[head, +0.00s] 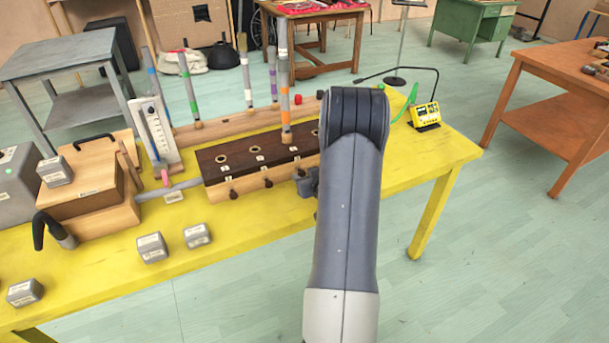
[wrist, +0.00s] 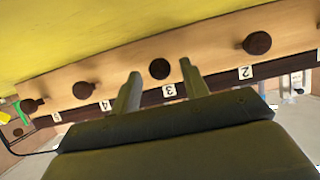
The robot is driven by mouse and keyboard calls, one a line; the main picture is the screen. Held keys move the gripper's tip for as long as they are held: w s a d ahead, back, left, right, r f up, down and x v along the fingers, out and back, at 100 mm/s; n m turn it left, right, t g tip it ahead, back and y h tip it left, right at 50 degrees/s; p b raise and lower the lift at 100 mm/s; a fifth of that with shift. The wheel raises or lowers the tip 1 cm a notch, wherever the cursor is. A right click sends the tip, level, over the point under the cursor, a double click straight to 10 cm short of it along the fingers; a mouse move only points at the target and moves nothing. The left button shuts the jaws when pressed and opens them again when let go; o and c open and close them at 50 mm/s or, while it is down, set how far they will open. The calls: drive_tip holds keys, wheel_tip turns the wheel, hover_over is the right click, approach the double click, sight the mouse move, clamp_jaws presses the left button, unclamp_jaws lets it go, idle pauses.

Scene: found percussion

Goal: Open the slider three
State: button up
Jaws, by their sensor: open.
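The slider box (head: 256,155) has a dark top and a light wood front with a row of dark round knobs. In the wrist view, which is upside down, the knob of slider three (wrist: 159,68) is beside the label 3 (wrist: 168,91). My gripper (wrist: 160,70) is open, with one finger on each side of that knob in the picture. I cannot tell whether the fingers touch it. In the head view my gripper (head: 308,183) is at the box front, partly hidden by my arm. Knob two (wrist: 257,43) and knob four (wrist: 84,90) are outside the fingers.
The box stands on a yellow table (head: 420,165). Several small grey blocks (head: 151,247) lie at the table's front left. A wooden case (head: 88,190) and a white gauge (head: 152,135) stand left of the box. A yellow device (head: 426,114) sits at the right.

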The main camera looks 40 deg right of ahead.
drive_tip(key=shift+w+f, duration=0.1)
drive_tip(key=shift+w, duration=0.25)
drive_tip(key=shift+c, duration=0.2)
clamp_jaws()
